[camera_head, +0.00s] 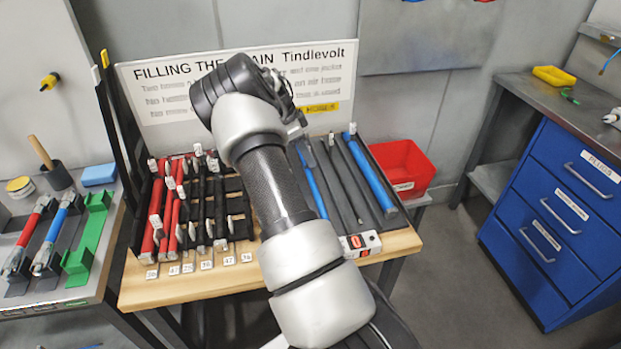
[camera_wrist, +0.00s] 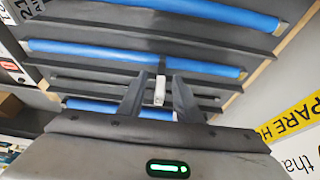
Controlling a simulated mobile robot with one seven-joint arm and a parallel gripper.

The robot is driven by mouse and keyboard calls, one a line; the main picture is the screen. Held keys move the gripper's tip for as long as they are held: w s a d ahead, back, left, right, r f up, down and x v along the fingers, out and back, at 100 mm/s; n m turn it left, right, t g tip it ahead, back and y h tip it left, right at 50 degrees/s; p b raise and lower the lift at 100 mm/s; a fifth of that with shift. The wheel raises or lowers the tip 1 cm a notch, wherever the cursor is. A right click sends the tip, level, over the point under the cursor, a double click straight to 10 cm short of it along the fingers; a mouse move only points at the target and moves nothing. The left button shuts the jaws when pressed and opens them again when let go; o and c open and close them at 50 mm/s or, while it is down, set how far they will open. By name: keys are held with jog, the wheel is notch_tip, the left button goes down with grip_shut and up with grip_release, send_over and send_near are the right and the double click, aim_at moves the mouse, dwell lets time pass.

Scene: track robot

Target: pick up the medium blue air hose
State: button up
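Several blue air hoses lie on a slanted dark rack. The wrist view shows an upper blue hose (camera_wrist: 200,12), a middle blue hose (camera_wrist: 130,56) and a lower blue hose (camera_wrist: 120,110) partly hidden by my gripper. I cannot tell for certain which is the medium one. My gripper (camera_wrist: 159,95) is open, its dark fingers apart and pointing toward the rack. A small whitish piece (camera_wrist: 159,90) shows between the fingers, with gaps on both sides. In the head view, blue hoses show at the rack's right side (camera_head: 372,172) and beside my arm (camera_head: 312,182); my arm hides part of the rack.
Red hoses (camera_head: 157,208) and black hoses lie on the rack's left half. A sign (camera_head: 180,75) stands behind it. A red bin (camera_head: 402,165) is at the right, and a blue drawer cabinet (camera_head: 555,215) stands farther right. A side bench with tools is at the left.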

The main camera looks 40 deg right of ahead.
jog(key=shift+c, duration=0.4)
grip_shut()
jog(key=shift+r, duration=0.1)
